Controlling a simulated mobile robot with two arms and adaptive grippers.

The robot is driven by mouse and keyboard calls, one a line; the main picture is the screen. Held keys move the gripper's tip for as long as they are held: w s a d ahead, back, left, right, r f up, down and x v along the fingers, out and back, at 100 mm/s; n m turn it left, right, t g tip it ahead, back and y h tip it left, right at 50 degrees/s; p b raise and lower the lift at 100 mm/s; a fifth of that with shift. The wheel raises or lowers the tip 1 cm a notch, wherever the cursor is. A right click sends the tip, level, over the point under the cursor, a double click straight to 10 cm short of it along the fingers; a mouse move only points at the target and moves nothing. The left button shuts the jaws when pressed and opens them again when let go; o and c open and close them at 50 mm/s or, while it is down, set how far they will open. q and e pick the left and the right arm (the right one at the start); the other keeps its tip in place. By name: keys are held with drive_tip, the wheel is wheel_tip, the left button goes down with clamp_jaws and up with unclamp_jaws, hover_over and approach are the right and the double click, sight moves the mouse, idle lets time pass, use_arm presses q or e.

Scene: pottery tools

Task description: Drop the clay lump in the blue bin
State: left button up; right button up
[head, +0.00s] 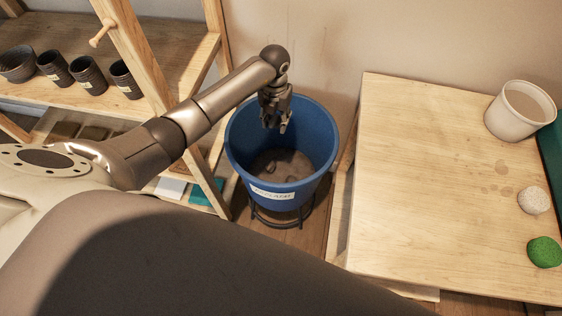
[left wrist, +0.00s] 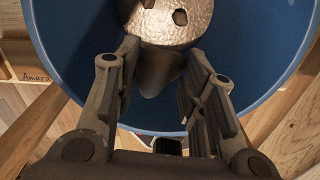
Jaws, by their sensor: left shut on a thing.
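My left gripper (head: 279,122) points down over the bin's opening. In the left wrist view its fingers (left wrist: 160,88) are shut on a dark grey-brown lump, the clay lump (left wrist: 156,78). The fingers hide part of the lump, and I cannot make it out in the head view. The blue bin's wall (left wrist: 70,55) surrounds the fingers in the wrist view. My right gripper is not in view.
Grey-brown material (head: 283,166) lies in the bin's bottom. A wooden table (head: 430,190) at right holds a white pot (head: 512,118), a pale lump (head: 534,200) and a green lump (head: 544,252). A wooden shelf (head: 170,75) with several dark cups stands at left.

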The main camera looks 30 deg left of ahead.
use_arm(q)
drive_tip(key=o, duration=1.1)
drive_tip(key=shift+r, duration=0.1)
wheel_tip(320, 180, up, 12)
